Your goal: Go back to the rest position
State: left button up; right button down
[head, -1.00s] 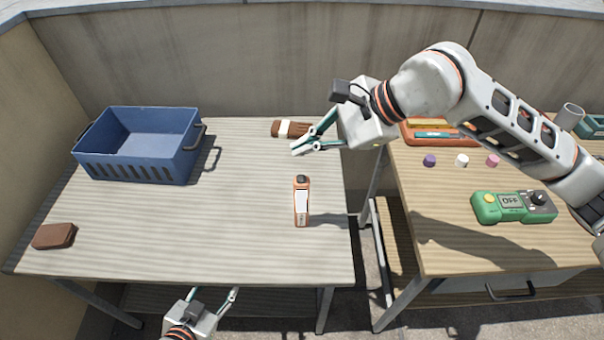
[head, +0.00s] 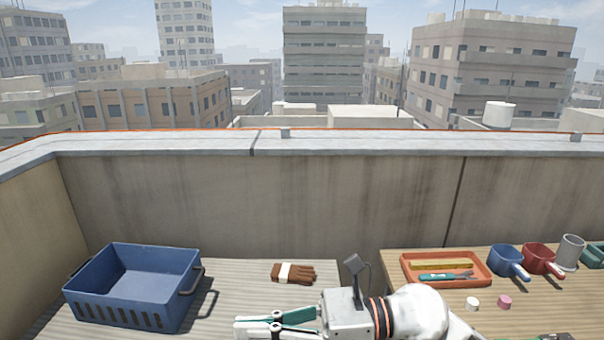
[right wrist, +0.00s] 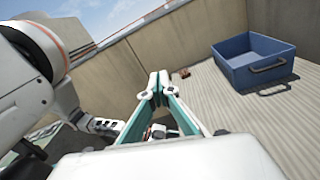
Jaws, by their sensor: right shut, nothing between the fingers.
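My right gripper (head: 243,328) shows at the bottom of the head view, above the left table's right part. Its fingers point left, and it is shut and empty. In the right wrist view its fingertips (right wrist: 158,86) meet with nothing held between them. My left gripper is not in the head view. A small pale and dark shape shows between the finger linkages in the right wrist view, too unclear to name.
The right table holds an orange tray (head: 410,278), a blue pot (head: 505,260), a red pot (head: 538,257), a grey cup (head: 570,251) and small caps. A parapet wall (head: 330,200) runs behind.

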jog(key=w+d+f+m+t+h, duration=0.1)
jog(key=w+d+f+m+t, duration=0.3)
jog(key=m+t, duration=0.65)
jog(key=w+d+f+m+t, duration=0.2)
jog(key=w+d+m+t, duration=0.3)
jog(key=m, duration=1.1)
jog(key=d+f+m+t+h, duration=0.2)
jog(key=d+f+m+h, duration=0.5)
jog(key=f+m, duration=0.15)
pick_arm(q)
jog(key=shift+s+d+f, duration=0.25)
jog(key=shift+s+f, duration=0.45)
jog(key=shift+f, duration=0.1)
pick_arm(e)
jog(key=s+d+f+m+g+h, duration=0.2)
jog(key=s+d+f+m, duration=0.1)
jog(key=f, duration=0.6)
jog(key=s+d+f+m+g+h, duration=0.2)
jog(key=s+d+f+m, duration=0.2)
jog(key=s+f, duration=0.4)
jog(key=s+d+f+m+g+h, duration=0.2)
jog(key=s+d+f+m, duration=0.2)
jog(key=f, duration=0.5)
jog(key=shift+s+d+f+m+h, duration=0.2)
jog(key=shift+s+f+m+h, duration=0.15)
jog(key=shift+s+m, duration=0.35)
